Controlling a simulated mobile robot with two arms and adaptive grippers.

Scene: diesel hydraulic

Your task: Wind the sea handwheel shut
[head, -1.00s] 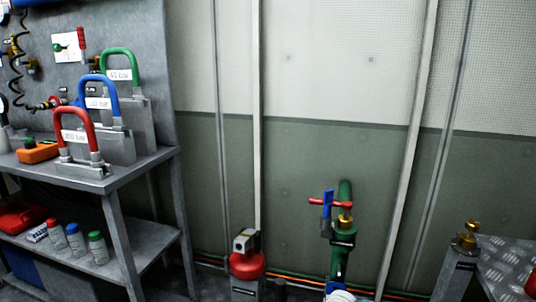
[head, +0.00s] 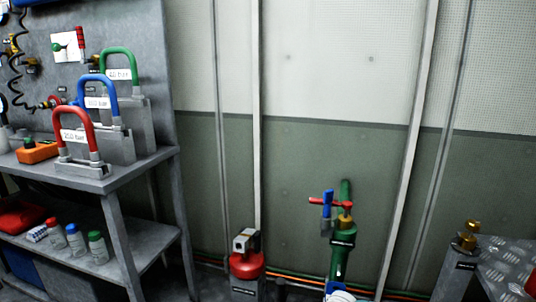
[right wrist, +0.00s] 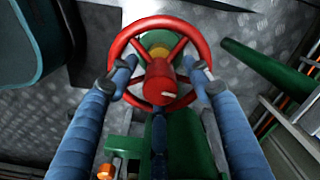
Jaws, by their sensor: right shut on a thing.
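The red handwheel (right wrist: 121,47) is in the middle of the right wrist view, seen nearly face-on, with a round red hub (right wrist: 160,82). Yellow and green parts show behind its spokes. The fingertips sit at the left and right of the rim, and the gripper is shut on the wheel. My left gripper is in neither current view.
In the head view, a green pipe (head: 337,262) carries a red crossbar and a blue part. A red-topped unit (head: 247,266) stands left of it. A grey bench (head: 120,175) is at left, a metal-topped stand (head: 508,258) at right.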

